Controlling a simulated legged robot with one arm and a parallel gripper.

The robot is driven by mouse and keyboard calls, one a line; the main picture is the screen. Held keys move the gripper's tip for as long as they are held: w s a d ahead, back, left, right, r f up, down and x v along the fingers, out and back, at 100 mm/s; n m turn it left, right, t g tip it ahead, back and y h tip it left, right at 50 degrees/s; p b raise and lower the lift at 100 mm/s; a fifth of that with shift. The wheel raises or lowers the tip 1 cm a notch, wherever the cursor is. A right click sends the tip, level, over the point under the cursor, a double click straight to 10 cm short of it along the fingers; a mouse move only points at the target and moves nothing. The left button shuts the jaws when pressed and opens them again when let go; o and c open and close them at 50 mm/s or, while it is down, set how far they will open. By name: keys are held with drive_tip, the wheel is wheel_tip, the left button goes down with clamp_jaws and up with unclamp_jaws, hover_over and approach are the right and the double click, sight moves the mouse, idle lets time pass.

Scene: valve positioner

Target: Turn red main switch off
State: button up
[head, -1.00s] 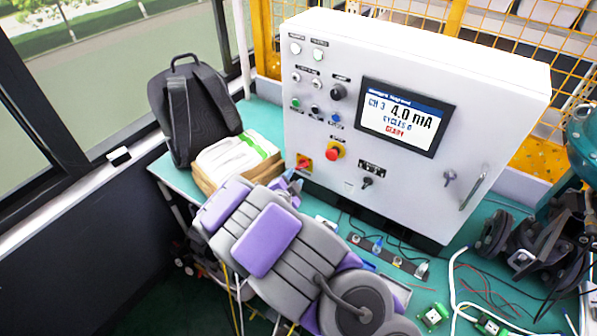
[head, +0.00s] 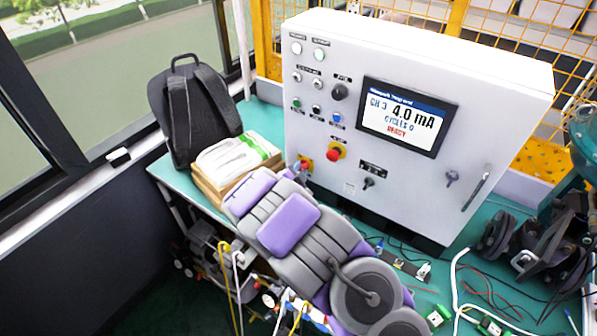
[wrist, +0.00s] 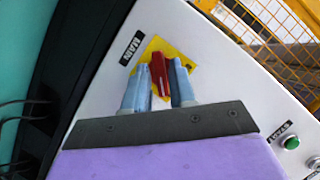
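The red main switch handle (wrist: 158,73) sits on a yellow plate (wrist: 181,55) beside the MAIN label (wrist: 131,47) in the wrist view. My gripper (wrist: 159,82) is in front of it, with one blue-grey finger on each side of the handle. The fingers are apart, and I cannot tell whether either touches the handle. In the head view, the switch (head: 305,164) is at the lower left of the white control cabinet (head: 440,190), partly hidden by my gripper (head: 296,172).
A black selector (head: 369,182) is lower right. The screen (head: 403,117) reads 4.0 mA. A box of papers (head: 237,160) and a backpack (head: 193,112) stand left of the cabinet.

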clamp_jaws()
